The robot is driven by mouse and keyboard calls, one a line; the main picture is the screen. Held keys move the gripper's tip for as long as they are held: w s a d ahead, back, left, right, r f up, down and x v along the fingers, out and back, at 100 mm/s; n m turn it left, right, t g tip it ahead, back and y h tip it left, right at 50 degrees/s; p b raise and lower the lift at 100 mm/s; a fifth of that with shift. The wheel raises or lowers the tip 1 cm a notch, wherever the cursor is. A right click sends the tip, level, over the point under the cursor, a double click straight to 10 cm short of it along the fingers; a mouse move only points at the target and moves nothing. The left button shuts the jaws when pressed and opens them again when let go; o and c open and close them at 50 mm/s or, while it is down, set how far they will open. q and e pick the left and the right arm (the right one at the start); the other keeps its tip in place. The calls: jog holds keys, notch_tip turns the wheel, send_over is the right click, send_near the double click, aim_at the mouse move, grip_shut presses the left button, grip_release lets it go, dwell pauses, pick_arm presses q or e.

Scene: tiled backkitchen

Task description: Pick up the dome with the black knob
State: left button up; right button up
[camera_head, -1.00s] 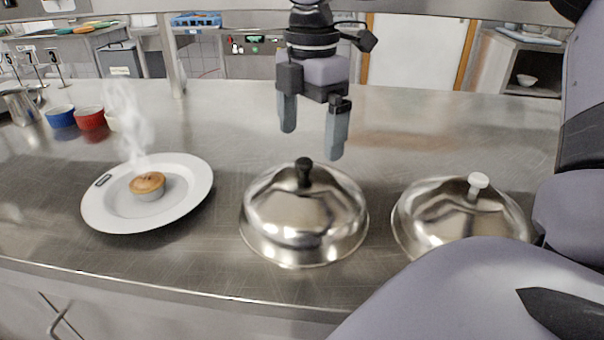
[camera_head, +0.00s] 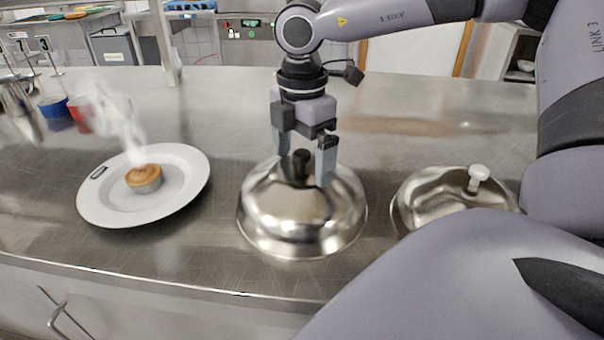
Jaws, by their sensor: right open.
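The steel dome (camera_head: 300,220) stands on the metal counter in the middle of the head view. Its black knob (camera_head: 301,163) points up at the top. My right gripper (camera_head: 305,168) is open, pointing down over this dome. Its two fingers appear on either side of the black knob, the left one partly behind the dome's top. Whether the fingers touch the knob or dome I cannot tell. A second steel dome (camera_head: 440,200) with a white knob (camera_head: 478,174) stands to the right, partly hidden by my arm. My left gripper is not in view.
A white plate (camera_head: 100,206) with a steaming small pie (camera_head: 144,177) lies left of the dome. Blue (camera_head: 53,106) and red (camera_head: 79,110) bowls stand at the back left. The counter (camera_head: 225,110) behind the dome is clear. My right arm covers the lower right.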

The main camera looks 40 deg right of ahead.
jog(key=c, duration=1.7)
jog(key=shift+c, duration=0.8)
jog(key=shift+s+f, duration=0.1)
